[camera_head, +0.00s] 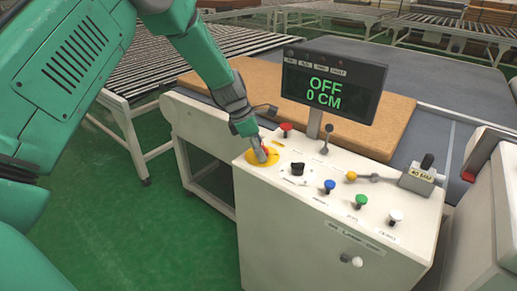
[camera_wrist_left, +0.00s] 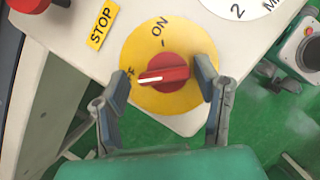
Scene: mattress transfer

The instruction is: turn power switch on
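The power switch is a red rotary knob (camera_wrist_left: 163,71) on a yellow disc (camera_wrist_left: 184,98), at the near left corner of the control panel's top. In the left wrist view, the ON label is above the knob. The label at the left is partly covered by a finger. The knob's ridge lies nearly level, with its white mark toward the left. My left gripper (camera_wrist_left: 157,84) is open, with one finger on each side of the knob and gaps between. In the head view, my left gripper (camera_head: 262,152) reaches down over the yellow disc (camera_head: 252,160). My right gripper is out of view.
A display (camera_head: 330,88) reads OFF and 0 CM. The white control panel (camera_head: 320,240) carries a red button (camera_head: 286,128), a black knob (camera_head: 297,168), blue, green and white buttons and levers. A brown mattress (camera_head: 262,88) lies behind. A yellow STOP label (camera_wrist_left: 102,25) is near the switch.

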